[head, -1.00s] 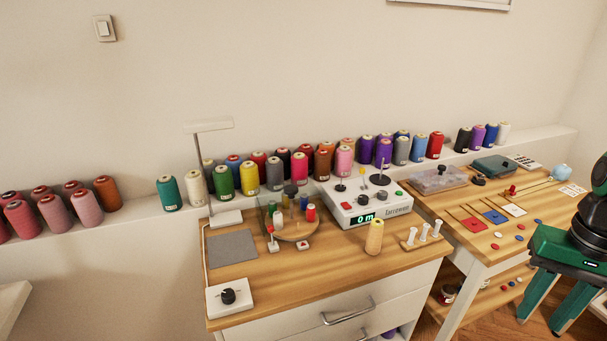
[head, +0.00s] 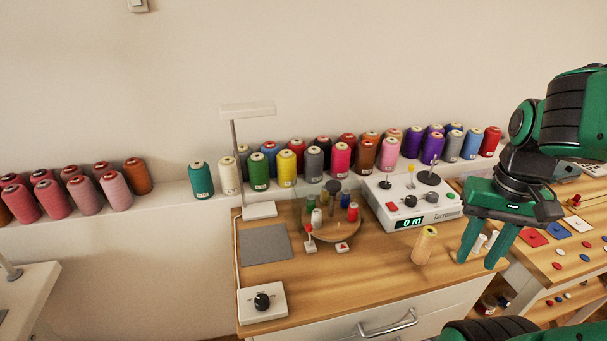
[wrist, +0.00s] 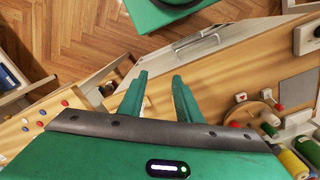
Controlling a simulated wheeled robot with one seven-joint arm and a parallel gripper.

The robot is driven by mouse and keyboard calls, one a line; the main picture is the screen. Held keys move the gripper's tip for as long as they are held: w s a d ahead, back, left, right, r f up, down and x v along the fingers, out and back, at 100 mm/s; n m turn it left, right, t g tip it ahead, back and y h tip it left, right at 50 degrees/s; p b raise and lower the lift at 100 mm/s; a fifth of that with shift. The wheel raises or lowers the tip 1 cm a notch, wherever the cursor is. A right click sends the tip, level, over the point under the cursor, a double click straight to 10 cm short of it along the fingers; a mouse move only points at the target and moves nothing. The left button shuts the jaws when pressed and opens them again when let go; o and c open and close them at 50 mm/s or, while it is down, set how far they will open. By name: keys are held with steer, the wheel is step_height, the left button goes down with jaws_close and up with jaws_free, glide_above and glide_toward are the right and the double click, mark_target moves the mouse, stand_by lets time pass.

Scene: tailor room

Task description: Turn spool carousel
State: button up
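The spool carousel (head: 342,232) is a round wooden turntable on the table, with a dark central knob and small green, white, blue and red spools standing on it. A clear panel stands at its left side. It also shows at the right of the wrist view (wrist: 238,117), partly cut by my gripper body.
A grey mat (head: 263,244), a knob box (head: 262,303) and a lamp (head: 259,210) are left of the carousel. Thread cones line the ledge behind.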

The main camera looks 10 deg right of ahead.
steer(key=shift+w+a, duration=0.25)
steer(key=shift+w, duration=0.15)
steer(key=o, duration=0.4)
steer(key=shift+o, duration=0.5)
steer(key=shift+w+a+r+n, duration=0.1)
steer(key=shift+w+r+n, duration=0.25)
steer(key=shift+r, duration=0.2)
steer(key=shift+w+a+r+n, duration=0.1)
steer(key=shift+w+r+n, duration=0.25)
steer(key=shift+r, duration=0.15)
step_height(320, 180, up, 7)
steer(key=n, duration=1.4)
glide_above(334, 184)
step_height(334, 184, down, 10)
steer(key=shift+f, duration=0.15)
